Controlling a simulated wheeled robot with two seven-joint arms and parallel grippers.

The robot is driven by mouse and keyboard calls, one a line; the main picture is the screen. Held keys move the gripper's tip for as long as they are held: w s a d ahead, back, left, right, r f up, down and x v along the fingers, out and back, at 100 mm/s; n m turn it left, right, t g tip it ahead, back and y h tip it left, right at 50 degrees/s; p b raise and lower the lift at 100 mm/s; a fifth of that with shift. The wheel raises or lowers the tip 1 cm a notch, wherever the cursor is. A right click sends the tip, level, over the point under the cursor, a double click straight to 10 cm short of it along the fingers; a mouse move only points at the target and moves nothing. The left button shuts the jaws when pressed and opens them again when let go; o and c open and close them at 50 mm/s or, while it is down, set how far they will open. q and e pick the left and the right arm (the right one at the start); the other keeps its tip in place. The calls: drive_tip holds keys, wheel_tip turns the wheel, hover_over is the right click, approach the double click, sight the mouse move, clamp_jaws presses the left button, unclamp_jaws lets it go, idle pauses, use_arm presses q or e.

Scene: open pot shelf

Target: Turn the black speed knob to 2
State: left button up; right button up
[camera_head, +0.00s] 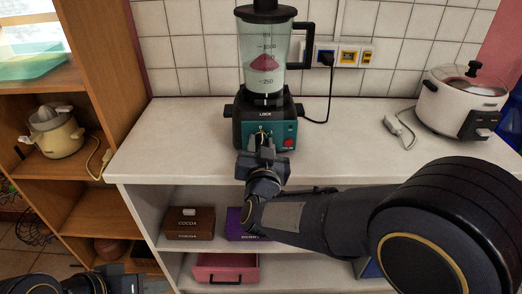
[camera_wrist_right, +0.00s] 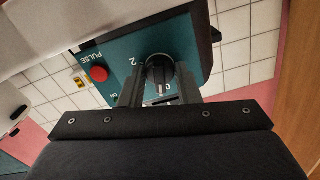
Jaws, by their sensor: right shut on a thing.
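The blender (camera_head: 265,75) stands on the white counter, with a teal front panel. Its black speed knob (camera_wrist_right: 158,68) is in the right wrist view, where the panel appears upside down. A "0" and a "2" are printed beside the knob, and a pale line on it lies close to the "0". My right gripper (camera_head: 262,146) is at the panel front; in the wrist view its fingers (camera_wrist_right: 160,84) are shut on the knob's sides. In the head view the gripper mostly hides the knob. My left gripper (camera_head: 112,281) is partly in view at the bottom left, its jaws unclear.
The red PULSE button (camera_wrist_right: 99,74) is beside the knob. A white cooker (camera_head: 465,103) stands on the counter at the right. A cord (camera_head: 322,112) runs from the blender to a wall socket (camera_head: 325,55). The counter left of the blender is clear. Boxes (camera_head: 190,222) sit on the shelf below.

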drive_tip(key=m+b, duration=0.1)
drive_tip(key=m, duration=0.1)
drive_tip(key=m+b, duration=0.1)
drive_tip(key=b, duration=0.1)
drive_tip(key=m+b, duration=0.1)
drive_tip(key=m, duration=0.1)
drive_tip(key=shift+d+f+m+b, duration=0.1)
drive_tip(key=shift+f+m+b, duration=0.2)
drive_tip(key=shift+b, duration=0.1)
drive_tip(key=m+b, duration=0.4)
drive_tip(key=m, duration=0.1)
drive_tip(key=shift+m+b, duration=0.3)
drive_tip(key=m+b, duration=0.4)
drive_tip(key=m, duration=0.1)
drive_tip(key=shift+r+m+b, duration=0.1)
drive_tip(key=shift+m+b, duration=1.75)
drive_tip(key=shift+m, duration=0.55)
drive_tip(key=o, duration=1)
drive_tip(key=shift+r, duration=0.1)
